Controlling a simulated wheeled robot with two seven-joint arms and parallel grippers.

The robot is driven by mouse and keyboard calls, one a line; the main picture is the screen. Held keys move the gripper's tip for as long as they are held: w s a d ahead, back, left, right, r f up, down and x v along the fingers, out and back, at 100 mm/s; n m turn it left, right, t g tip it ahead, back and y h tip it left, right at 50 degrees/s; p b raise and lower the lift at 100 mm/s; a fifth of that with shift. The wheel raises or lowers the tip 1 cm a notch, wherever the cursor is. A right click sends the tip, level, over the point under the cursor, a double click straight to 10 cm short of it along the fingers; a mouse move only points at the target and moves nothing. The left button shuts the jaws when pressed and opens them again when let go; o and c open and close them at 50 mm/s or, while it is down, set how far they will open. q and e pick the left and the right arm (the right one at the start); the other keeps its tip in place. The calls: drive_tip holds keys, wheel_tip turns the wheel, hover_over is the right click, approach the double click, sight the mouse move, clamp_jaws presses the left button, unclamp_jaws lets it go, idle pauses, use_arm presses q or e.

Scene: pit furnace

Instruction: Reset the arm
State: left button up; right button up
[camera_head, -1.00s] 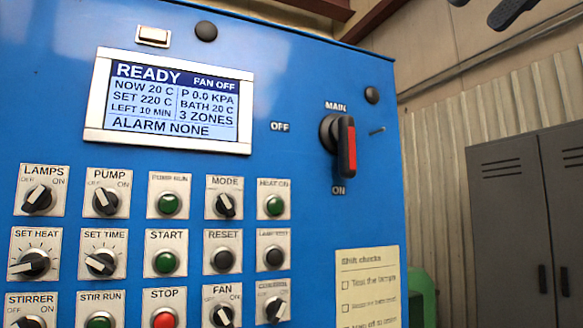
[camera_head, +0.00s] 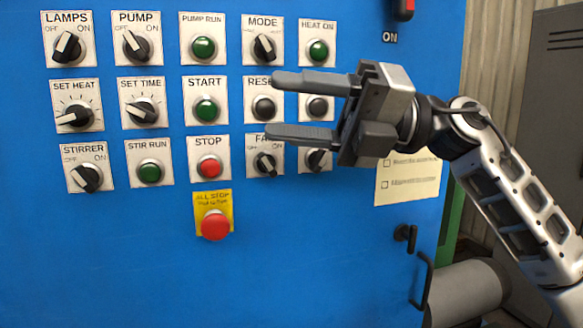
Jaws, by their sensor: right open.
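My right gripper (camera_head: 270,106) comes in from the right in front of the blue control panel (camera_head: 320,245). Its two grey fingers are spread apart and point left, with nothing between them. The upper finger partly covers the RESET label above a dark button (camera_head: 263,108). The lower finger partly covers the label of the FAN knob (camera_head: 265,164). I cannot tell whether the fingers touch the panel. My left gripper is not in view.
A red all-stop button (camera_head: 215,225) on a yellow plate sits below the red STOP button (camera_head: 209,167). Several knobs and green buttons fill the upper panel. A black handle (camera_head: 420,280) is at the lower right, beside a grey cylinder (camera_head: 468,293). The panel's lower left is bare.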

drive_tip(key=w+d+f+m+t+h, duration=0.25)
drive_tip(key=f+m+t, duration=0.45)
drive_tip(key=f+m, duration=0.4)
drive_tip(key=w+d+f+m+t+h, duration=0.2)
drive_tip(key=d+f+m+t+h, duration=0.15)
drive_tip(key=f+m+t, duration=0.55)
drive_tip(key=w+d+f+m+t+h, duration=0.25)
drive_tip(key=f+m+t, duration=0.25)
drive_tip(key=f+m, duration=0.75)
drive_tip(key=s+d+f+m+g+h, duration=0.3)
drive_tip(key=s+f+m+g+h, duration=0.1)
drive_tip(key=s+f, duration=0.6)
drive_tip(key=s+d+f+m+g+h, duration=0.3)
drive_tip(key=s+f, duration=0.7)
drive_tip(key=f, duration=0.7)
drive_tip(key=shift+s+m+g+h, duration=0.35)
drive_tip(key=shift+s+m+g, duration=0.05)
drive_tip(key=shift+m+g, duration=0.55)
drive_tip(key=shift+f, duration=0.1)
